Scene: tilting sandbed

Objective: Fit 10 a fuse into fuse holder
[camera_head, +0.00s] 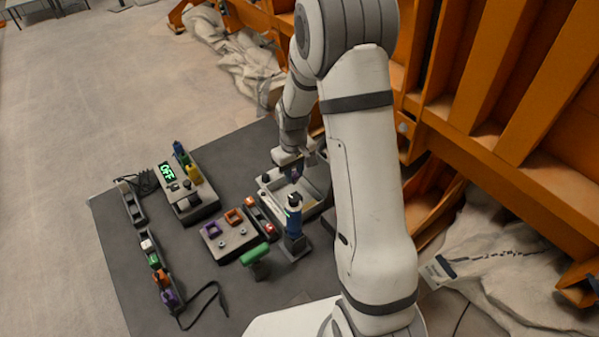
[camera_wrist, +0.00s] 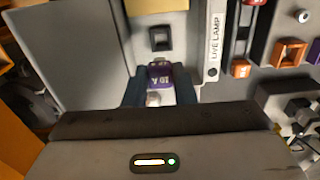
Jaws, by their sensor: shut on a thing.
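My gripper (camera_wrist: 160,92) is shut on a purple fuse with pale lettering that looks like 10 A (camera_wrist: 162,72). Its dark fingers stand on either side of the fuse. A black square-framed fuse holder (camera_wrist: 160,38) lies just beyond the fuse in the wrist view, on a pale surface inside a grey box (camera_wrist: 85,55); the fuse is apart from its opening in the picture. How high the fuse is above the surface I cannot tell. In the head view my gripper (camera_head: 297,165) is over the box (camera_head: 318,208), and the fuse is hard to make out there.
A "LIVE LAMP" strip (camera_wrist: 214,45) runs along the box's right side. A board with purple and orange frames (camera_head: 232,245), a blue-bodied tool (camera_head: 294,228) and a green-handled item (camera_head: 255,254) stand nearby. A unit displaying OFF (camera_head: 190,200) and a fuse rack (camera_head: 157,262) are left.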

